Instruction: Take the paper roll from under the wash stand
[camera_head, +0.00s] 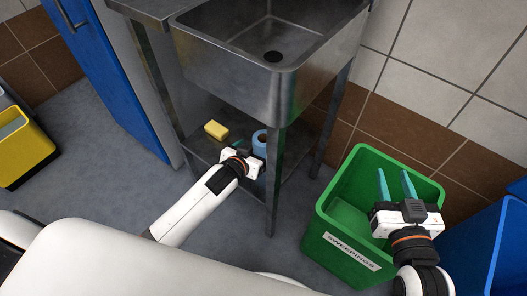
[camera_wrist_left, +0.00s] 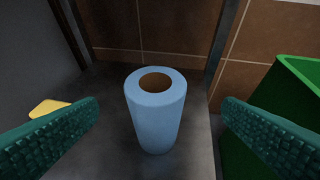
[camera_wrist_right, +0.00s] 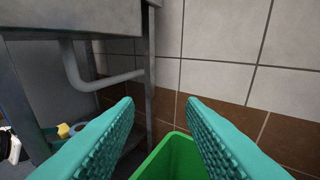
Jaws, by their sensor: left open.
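The light blue paper roll (camera_head: 260,143) stands upright on the lower shelf (camera_head: 213,150) of the steel wash stand (camera_head: 276,84). In the left wrist view the roll (camera_wrist_left: 155,115) shows whole, with its brown hollow core facing up. My left gripper (camera_head: 247,152) reaches in under the sink and is open. Its teal fingers lie left and right of the roll in the left wrist view, with a gap on each side. In the head view the gripper hides part of the roll. My right gripper (camera_head: 396,180) is open and empty over the green bin.
A yellow sponge (camera_head: 216,130) lies on the shelf left of the roll. A front leg (camera_head: 272,185) of the stand rises close to my left gripper. The green bin (camera_head: 345,247) stands right of the stand. A blue cabinet (camera_head: 105,80) is at the left.

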